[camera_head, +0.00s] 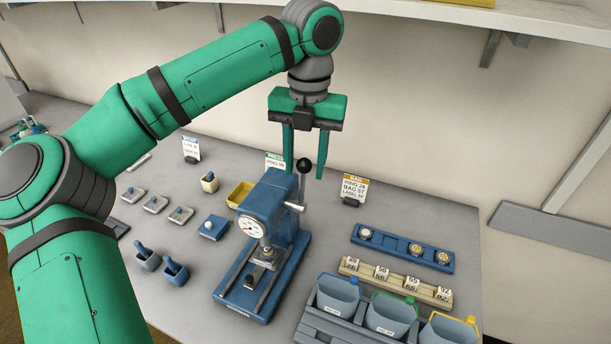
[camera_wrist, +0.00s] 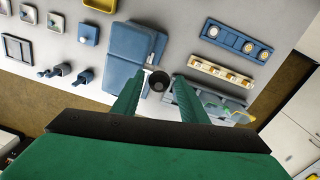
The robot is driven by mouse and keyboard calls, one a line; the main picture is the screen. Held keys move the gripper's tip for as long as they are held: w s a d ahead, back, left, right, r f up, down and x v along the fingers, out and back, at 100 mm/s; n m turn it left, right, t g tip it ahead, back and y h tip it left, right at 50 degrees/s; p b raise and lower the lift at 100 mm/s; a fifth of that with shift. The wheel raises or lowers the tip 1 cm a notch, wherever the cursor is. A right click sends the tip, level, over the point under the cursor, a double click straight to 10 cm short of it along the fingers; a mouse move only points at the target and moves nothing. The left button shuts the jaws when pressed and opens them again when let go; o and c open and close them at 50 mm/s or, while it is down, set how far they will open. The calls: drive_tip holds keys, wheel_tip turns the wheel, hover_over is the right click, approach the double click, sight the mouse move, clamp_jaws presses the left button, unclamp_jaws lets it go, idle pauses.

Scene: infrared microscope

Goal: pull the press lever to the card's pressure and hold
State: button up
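The blue press (camera_head: 272,215) stands mid-table with a round white gauge (camera_head: 251,227) on its front. The gauge reading is too small to tell. Its lever (camera_head: 297,206) rises upright on the right side and ends in a dark ball knob (camera_head: 304,165). My gripper (camera_head: 304,174) points down at the knob, fingers open. In the wrist view the knob (camera_wrist: 158,82) shows between the fingertips, with gaps on both sides. A green-topped card (camera_head: 275,162) stands behind the press, partly hidden by the press and a finger. Its small print is hard to read.
A yellow-topped card (camera_head: 353,188) stands behind right. A blue strip with round pieces (camera_head: 402,248), a cream rack (camera_head: 396,281) and several bins (camera_head: 337,295) lie right. A yellow tray (camera_head: 240,194), a blue block (camera_head: 214,227) and small pads lie left. A shelf hangs above.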

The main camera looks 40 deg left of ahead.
sight(302, 186)
drive_tip(key=f, duration=0.3)
drive_tip(key=shift+s+a+f, duration=0.2)
drive_tip(key=shift+s+a, duration=0.05)
drive_tip(key=shift+s, duration=0.05)
drive_tip(key=shift+w+d+f, duration=0.1)
drive_tip(key=shift+d+f, duration=0.1)
drive_tip(key=shift+f, duration=0.1)
clamp_jaws()
